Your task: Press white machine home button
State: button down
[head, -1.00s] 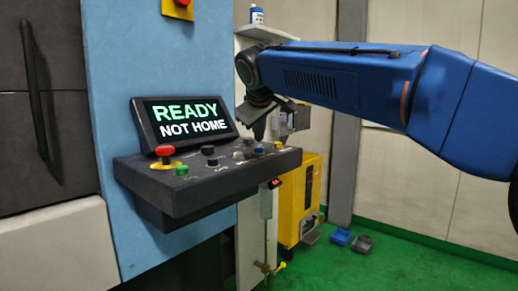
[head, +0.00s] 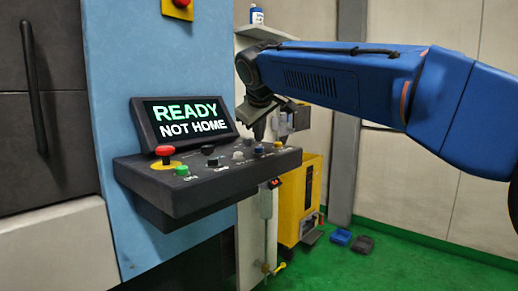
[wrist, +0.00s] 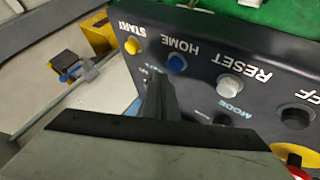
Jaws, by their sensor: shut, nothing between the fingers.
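The dark control panel (head: 225,183) sticks out from the machine's light-blue front. In the wrist view, the blue button (wrist: 177,63) is labelled HOME. It lies between the yellow START button (wrist: 132,46) and the white RESET button (wrist: 230,87). The blue button also shows in the head view (head: 259,150). My gripper (wrist: 156,78) is shut and empty, its tips close beside the HOME button. In the head view my gripper (head: 259,134) hangs just over the panel's right part. I cannot tell whether the tips touch the panel. The screen (head: 190,120) reads READY, NOT HOME.
A red mushroom button (head: 165,152) and a green button (head: 181,170) sit on the panel's left part. A yellow unit (head: 300,205) stands behind the panel. Small bins (head: 341,237) lie on the green floor.

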aim_at(259, 149)
jog(key=shift+f, duration=0.15)
dwell(0.5)
jog(key=shift+f, duration=0.25)
jog(key=shift+f, duration=0.4)
dwell(1.0)
jog(key=shift+r, duration=3.3)
